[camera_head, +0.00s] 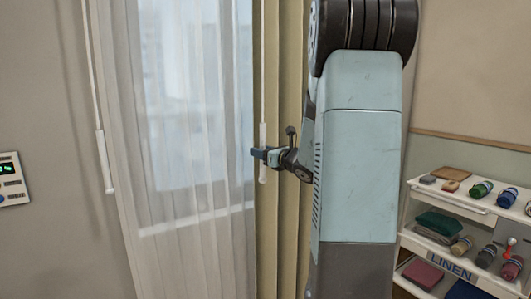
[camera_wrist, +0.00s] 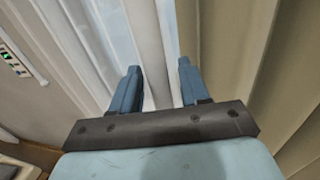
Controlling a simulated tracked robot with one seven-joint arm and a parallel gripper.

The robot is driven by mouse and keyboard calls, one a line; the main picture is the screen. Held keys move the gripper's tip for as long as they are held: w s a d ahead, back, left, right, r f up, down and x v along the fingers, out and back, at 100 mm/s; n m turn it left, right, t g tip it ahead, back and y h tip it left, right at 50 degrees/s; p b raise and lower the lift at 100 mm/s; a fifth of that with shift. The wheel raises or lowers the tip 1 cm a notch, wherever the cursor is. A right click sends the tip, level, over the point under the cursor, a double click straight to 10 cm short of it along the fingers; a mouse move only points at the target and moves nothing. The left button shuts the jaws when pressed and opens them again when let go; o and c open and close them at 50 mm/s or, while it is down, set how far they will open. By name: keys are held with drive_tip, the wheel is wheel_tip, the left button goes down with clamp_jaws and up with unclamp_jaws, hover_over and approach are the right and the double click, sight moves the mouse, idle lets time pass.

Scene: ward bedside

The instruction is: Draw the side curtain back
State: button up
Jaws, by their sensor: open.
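A beige side curtain (camera_head: 267,235) hangs in narrow folds at the right of the window, partly hidden behind my arm. It also shows in the wrist view (camera_wrist: 225,50). A thin white wand (camera_head: 263,135) hangs in front of it, with a thicker grip at its lower end. My gripper (camera_head: 260,155) is at the height of that grip, overlapping it in the head view. In the wrist view my gripper (camera_wrist: 158,85) has its two blue fingers apart, with pale upright strips beyond them. I cannot tell whether the wand is between the fingers or touching one.
A sheer white curtain (camera_head: 185,200) covers the window. A second white wand (camera_head: 105,160) hangs at its left. A wall panel (camera_head: 12,180) is at the far left. A linen trolley (camera_head: 440,262) with rolled and folded items stands at the right.

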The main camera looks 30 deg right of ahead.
clamp_jaws()
idle(0.3)
